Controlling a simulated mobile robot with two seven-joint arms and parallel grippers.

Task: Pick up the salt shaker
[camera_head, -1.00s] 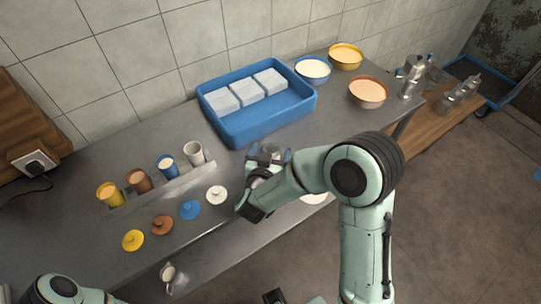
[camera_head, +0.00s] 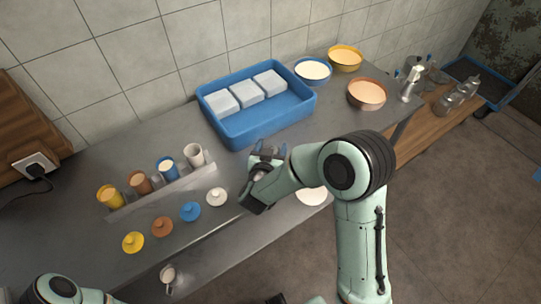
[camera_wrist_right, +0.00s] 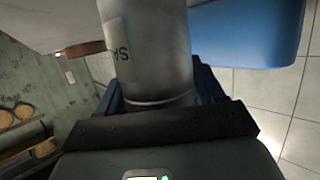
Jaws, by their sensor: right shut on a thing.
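The salt shaker (camera_wrist_right: 158,50) is a grey metal cylinder with a pale label bearing dark letters, partly cut off. It fills the middle of the right wrist view, between the fingers of my right gripper (camera_wrist_right: 160,92), which is shut on it. In the head view my right gripper (camera_head: 266,152) is over the front part of the metal counter (camera_head: 140,255), just in front of the blue tray. There the shaker is mostly hidden by the gripper and wrist. Only part of my left arm shows at the bottom left; its gripper is out of view.
The blue tray (camera_head: 240,134) holds white blocks. Coloured cups (camera_head: 109,196) stand in a rack (camera_head: 185,183) on the left, with several coloured lids (camera_head: 161,227) before them. Bowls (camera_head: 367,94) and a moka pot (camera_head: 411,84) stand at the right. A white round thing (camera_head: 312,196) lies under my arm.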

